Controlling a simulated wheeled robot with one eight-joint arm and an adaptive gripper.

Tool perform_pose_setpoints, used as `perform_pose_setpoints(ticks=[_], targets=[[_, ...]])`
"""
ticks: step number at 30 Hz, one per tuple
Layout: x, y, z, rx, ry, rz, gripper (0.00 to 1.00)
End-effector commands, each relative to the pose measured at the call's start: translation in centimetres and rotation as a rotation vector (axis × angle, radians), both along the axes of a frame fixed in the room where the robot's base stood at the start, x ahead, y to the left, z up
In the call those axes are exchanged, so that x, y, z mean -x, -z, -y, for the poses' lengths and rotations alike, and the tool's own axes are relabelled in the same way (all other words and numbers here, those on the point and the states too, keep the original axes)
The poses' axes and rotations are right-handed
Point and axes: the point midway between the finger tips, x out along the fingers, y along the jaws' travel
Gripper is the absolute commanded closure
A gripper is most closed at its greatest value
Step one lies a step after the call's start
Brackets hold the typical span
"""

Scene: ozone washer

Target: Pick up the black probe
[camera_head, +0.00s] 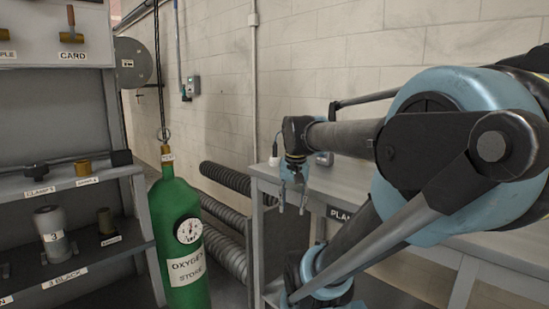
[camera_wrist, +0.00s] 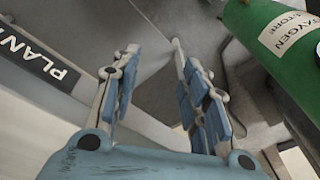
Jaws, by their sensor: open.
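I cannot make out for sure which thing is the black probe. On the left shelving, a small black knobbed piece (camera_head: 37,171) and a black block (camera_head: 122,158) sit on the upper shelf. A lower shelf edge carries a label reading "3 BLACK" (camera_head: 65,277), with a grey cylinder (camera_head: 50,232) marked 3 above it. My gripper (camera_head: 292,207) hangs pointing down by the front left corner of the bench, fingers apart. In the wrist view my gripper (camera_wrist: 152,55) is open, with nothing visible between its fingers.
A green oxygen cylinder (camera_head: 178,225) stands between the shelving and my gripper; it also shows in the wrist view (camera_wrist: 265,50). Dark ribbed hoses (camera_head: 225,222) lie behind it. The grey bench (camera_head: 270,185) with a "PLAN…" label is beside my arm.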

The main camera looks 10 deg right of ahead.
Motion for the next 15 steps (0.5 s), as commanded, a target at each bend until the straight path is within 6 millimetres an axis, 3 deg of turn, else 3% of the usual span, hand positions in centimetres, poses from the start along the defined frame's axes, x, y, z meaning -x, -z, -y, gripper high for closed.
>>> perform_pose_setpoints(ticks=[3, 15], targets=[[-3.0, -3.7, 0.0, -0.016, 0.107, -0.012, 0.59], [-12.8, -13.9, -0.1, -0.063, 0.48, -0.053, 0.59]])
